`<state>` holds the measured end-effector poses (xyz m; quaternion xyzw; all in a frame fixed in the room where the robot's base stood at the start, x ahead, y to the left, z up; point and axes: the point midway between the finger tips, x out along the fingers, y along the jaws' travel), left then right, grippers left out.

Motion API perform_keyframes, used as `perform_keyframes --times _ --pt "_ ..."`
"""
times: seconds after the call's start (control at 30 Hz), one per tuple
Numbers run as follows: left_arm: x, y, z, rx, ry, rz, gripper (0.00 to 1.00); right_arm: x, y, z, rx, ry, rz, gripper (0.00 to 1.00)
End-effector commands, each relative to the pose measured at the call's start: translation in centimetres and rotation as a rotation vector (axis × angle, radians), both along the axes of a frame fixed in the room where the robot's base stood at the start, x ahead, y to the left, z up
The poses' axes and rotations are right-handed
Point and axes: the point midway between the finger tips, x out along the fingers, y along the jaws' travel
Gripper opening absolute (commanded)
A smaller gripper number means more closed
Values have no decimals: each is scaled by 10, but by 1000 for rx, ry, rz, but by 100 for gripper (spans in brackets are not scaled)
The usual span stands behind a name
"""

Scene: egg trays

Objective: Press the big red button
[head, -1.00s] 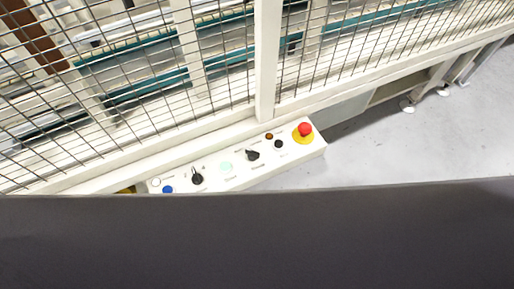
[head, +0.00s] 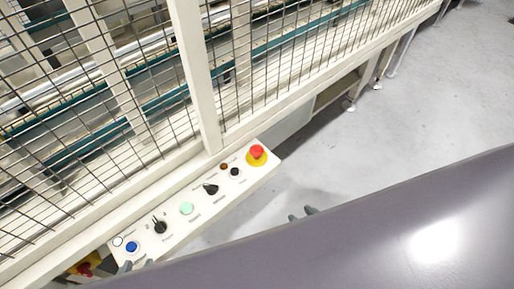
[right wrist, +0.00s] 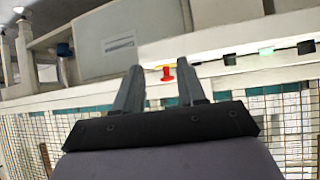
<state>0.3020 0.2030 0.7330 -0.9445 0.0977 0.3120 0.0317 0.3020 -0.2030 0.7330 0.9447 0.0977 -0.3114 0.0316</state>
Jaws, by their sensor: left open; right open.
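The big red button (head: 257,152) is a red mushroom head on a yellow base, at the far right end of a white control panel (head: 176,239). It also shows in the right wrist view (right wrist: 167,73), seen between the fingers and some way beyond them. My right gripper (head: 303,214) shows only its dark fingertips over my grey body edge, below and right of the button and apart from it. In the right wrist view (right wrist: 158,70) its fingers are open and empty. My left gripper (head: 138,265) shows only its fingertips, near the panel's left end.
The panel also carries a blue button (head: 131,247), a green button (head: 187,208), black knobs and a small orange lamp (head: 223,166). A wire mesh fence (head: 265,75) with cream posts stands behind it. The grey floor (head: 400,120) at right is clear.

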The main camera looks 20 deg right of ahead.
Motion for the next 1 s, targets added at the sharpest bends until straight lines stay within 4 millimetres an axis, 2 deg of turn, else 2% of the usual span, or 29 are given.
perform_keyframes --times 0.03,0.1,0.27,0.5,0.7,1.0 --pt "0 0 0 0 0 0 43 0 0 1 -1 -2 3 23" --pt "0 0 0 0 0 0 43 3 2 1 -3 -3 10 0" --pt "0 0 0 0 0 0 43 22 17 1 -11 5 69 0" --pt "0 0 0 0 0 0 43 68 59 8 -68 31 272 0" --pt "0 0 -1 0 0 0 43 100 90 18 -151 51 470 0" --pt "0 0 -1 0 0 0 43 138 117 40 -327 82 774 0"
